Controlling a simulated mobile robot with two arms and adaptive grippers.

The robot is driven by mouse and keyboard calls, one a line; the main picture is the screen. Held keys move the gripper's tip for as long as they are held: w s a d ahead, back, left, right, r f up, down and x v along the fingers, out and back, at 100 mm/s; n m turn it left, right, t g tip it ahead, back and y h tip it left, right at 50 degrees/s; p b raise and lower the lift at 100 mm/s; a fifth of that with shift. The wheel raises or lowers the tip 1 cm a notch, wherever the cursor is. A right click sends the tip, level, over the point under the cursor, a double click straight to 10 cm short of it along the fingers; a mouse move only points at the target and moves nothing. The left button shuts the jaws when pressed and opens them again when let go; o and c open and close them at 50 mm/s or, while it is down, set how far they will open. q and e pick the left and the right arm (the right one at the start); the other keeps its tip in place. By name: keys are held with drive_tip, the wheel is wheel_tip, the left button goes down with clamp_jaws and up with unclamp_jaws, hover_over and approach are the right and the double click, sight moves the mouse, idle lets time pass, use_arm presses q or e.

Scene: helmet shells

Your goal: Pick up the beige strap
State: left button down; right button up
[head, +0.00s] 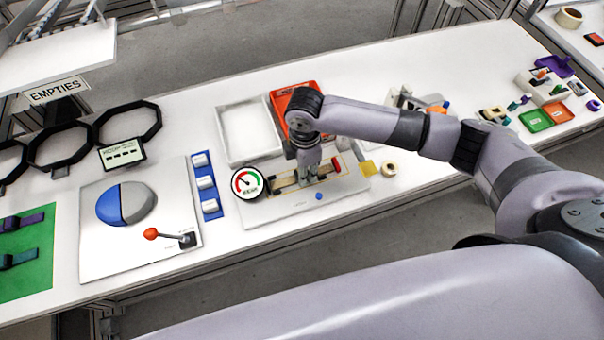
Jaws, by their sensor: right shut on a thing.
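A beige strap (287,182) lies along a small fixture on a white board (262,214) in the middle of the table. My right gripper (309,179) points down over the fixture and is shut on the beige strap. The fingers cover part of the strap, so the exact contact is hidden. The strap appears at the level of the fixture; I cannot tell if it is lifted clear. My left gripper is not in view.
A round gauge (247,182) stands at the fixture's left. Behind are a white tray (231,151) and a red bin (283,95). A tape roll (389,169) lies to the right. A red-knobbed lever (151,233) stands on the left panel.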

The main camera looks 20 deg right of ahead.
clamp_jaws()
